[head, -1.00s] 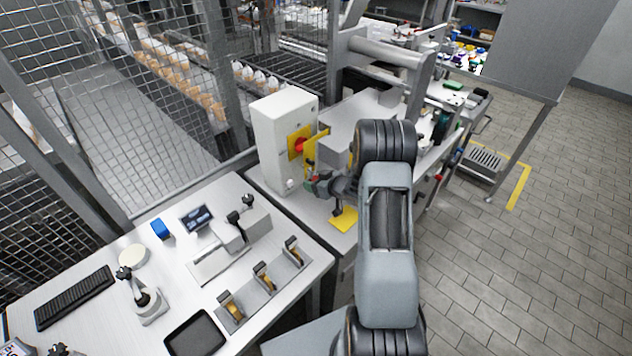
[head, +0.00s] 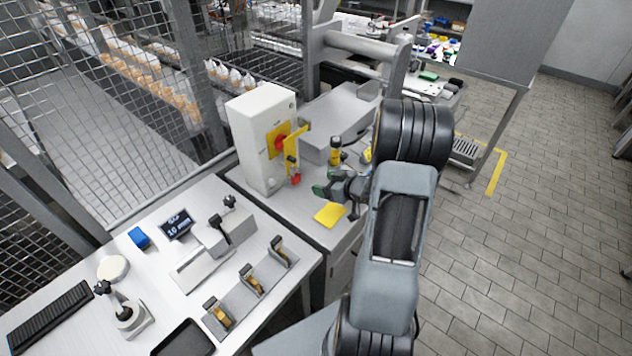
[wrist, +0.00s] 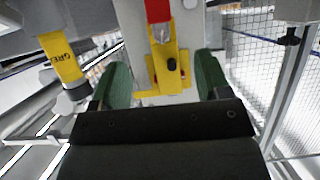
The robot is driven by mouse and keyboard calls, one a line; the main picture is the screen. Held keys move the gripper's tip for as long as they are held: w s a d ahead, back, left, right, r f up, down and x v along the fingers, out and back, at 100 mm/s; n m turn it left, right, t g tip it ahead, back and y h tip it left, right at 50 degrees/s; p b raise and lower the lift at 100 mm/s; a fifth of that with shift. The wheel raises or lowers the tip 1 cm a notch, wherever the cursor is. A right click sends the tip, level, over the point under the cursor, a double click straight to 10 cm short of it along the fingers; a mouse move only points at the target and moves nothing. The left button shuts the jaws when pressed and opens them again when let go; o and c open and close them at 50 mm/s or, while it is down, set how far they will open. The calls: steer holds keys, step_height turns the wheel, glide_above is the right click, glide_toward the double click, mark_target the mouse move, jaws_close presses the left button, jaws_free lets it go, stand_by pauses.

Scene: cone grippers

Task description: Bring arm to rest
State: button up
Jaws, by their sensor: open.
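My gripper (head: 322,191) is at the end of my arm, which reaches up the right side of the head view. It hangs in front of the white cabinet, to the right of it and above the small table. In the wrist view its two green fingers (wrist: 160,85) stand wide apart with nothing held between them. Beyond the fingers stands a yellow bracket with a red part (wrist: 160,60), apart from them. Part of the gripper is hidden by my arm in the head view.
A white cabinet (head: 262,140) with a yellow plate and red knob stands close to my gripper. A yellow pad (head: 330,215) lies on the table below. A yellow-and-black tool (head: 336,150) stands behind. The worktable (head: 100,320) at left holds several fixtures. Open floor (head: 530,230) is at right.

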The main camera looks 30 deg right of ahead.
steer(key=s+d+f+h, duration=0.1)
steer(key=d, duration=0.1)
steer(key=s+d+f+m+g+h, duration=0.1)
steer(key=h, duration=0.1)
steer(key=s+d+f+g+h, duration=0.1)
steer(key=d+f, duration=0.1)
steer(key=shift+d+m+h, duration=0.35)
steer(key=shift+m+h, duration=0.05)
steer(key=shift+s+d+m+g+h, duration=0.4)
steer(key=shift+d+g+h, duration=0.1)
steer(key=shift+d, duration=0.1)
steer(key=shift+s+d+m+g+h, duration=0.3)
steer(key=shift+s+d+g+h, duration=0.05)
steer(key=shift+d+g+h, duration=0.2)
steer(key=s+a+r+g, duration=0.1)
steer(key=s+a+r, duration=0.3)
steer(key=a+r, duration=0.2)
steer(key=s+a+r+m+g+y, duration=0.1)
steer(key=s+a+r, duration=0.3)
steer(key=a+r, duration=0.3)
steer(key=s+a+r+g, duration=0.2)
steer(key=s+a+r, duration=0.2)
steer(key=a, duration=0.7)
steer(key=v, duration=0.2)
steer(key=shift+r, duration=0.3)
steer(key=shift+y, duration=0.25)
steer(key=shift+c, duration=0.3)
